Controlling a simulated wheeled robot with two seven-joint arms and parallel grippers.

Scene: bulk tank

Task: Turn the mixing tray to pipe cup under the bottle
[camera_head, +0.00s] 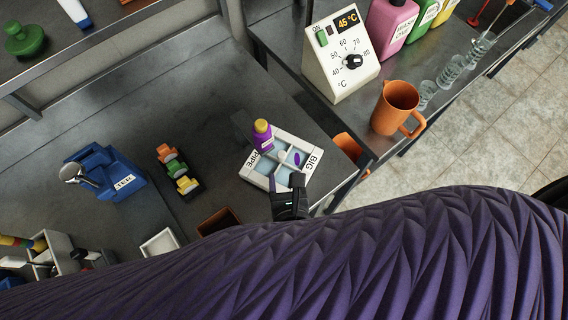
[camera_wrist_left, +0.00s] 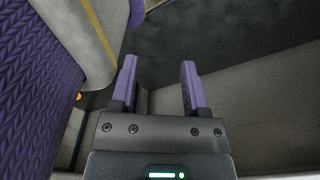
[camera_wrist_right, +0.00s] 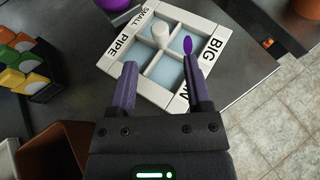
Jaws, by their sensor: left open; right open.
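The white mixing tray (camera_head: 275,186) lies on the dark bench, with pale blue compartments and a white centre knob (camera_wrist_right: 160,34). In the right wrist view its rim reads SMALL at the top, PIPE at left and BIG at right; the lower-right label is partly hidden. A purple patch (camera_wrist_right: 187,45) shows in the BIG compartment. The purple bottle (camera_head: 264,140) with a yellow cap is at the tray's upper-left corner in the head view, near the PIPE side. My right gripper (camera_wrist_right: 162,70) is open and empty at the tray's near edge. My left gripper (camera_wrist_left: 157,75) is open and empty.
A blue bin (camera_head: 120,178) and coloured blocks (camera_head: 172,162) stand to the left. A brown box (camera_head: 217,222) is near the tray. An orange jug (camera_head: 397,105) and temperature box (camera_head: 340,60) stand on the right-hand bench. Bare bench lies left of the tray.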

